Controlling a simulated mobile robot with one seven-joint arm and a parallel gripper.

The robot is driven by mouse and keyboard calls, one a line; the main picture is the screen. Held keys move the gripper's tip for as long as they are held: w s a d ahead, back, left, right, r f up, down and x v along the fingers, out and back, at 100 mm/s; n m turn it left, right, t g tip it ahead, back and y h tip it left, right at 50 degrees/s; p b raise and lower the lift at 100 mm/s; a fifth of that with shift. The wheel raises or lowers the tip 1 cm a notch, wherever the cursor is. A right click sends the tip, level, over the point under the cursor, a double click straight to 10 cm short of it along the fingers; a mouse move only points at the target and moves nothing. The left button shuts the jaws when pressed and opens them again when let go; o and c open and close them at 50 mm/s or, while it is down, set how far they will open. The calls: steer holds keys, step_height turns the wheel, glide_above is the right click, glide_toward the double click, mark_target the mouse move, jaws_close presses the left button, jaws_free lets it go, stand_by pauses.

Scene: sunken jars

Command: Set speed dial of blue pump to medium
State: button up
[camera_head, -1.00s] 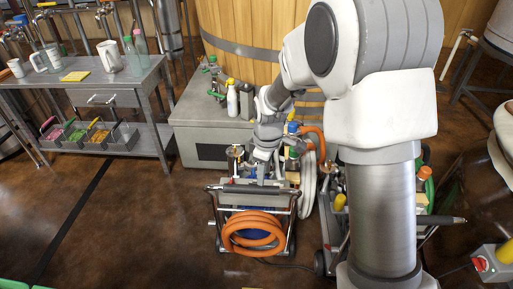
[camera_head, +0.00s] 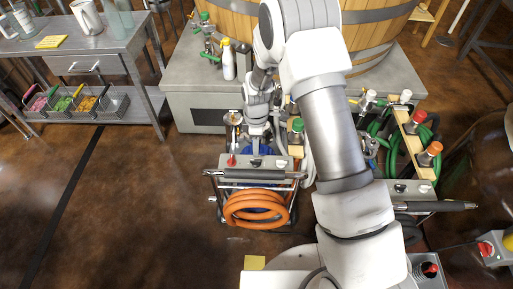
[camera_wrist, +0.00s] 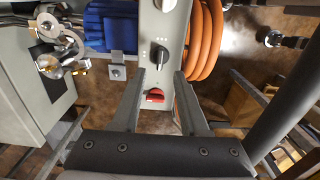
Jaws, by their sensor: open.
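The blue pump (camera_wrist: 100,28) sits on a cart; its ribbed blue body shows at the top left in the wrist view. Its light grey control panel (camera_head: 228,174) holds a red switch (camera_wrist: 155,96), a black dial (camera_wrist: 162,56) with small marks around it, and a pale knob (camera_wrist: 165,4). The black dial also shows in the head view (camera_head: 256,163). I cannot read the marks. My gripper (camera_wrist: 160,74) is open and empty, pointing at the panel. Its fingertips appear on either side of the panel, between the black dial and the red switch. Contact cannot be told.
A coiled orange hose (camera_head: 255,206) hangs on the cart's front, close to the panel. A black handlebar (camera_head: 262,174) crosses before it. A second cart with a green hose (camera_head: 392,150) stands at right. A grey plinth (camera_head: 190,107) is behind.

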mark_target(256, 160)
steer(key=shift+f+b, duration=2.1)
steer(key=shift+f, duration=1.45)
jaws_close()
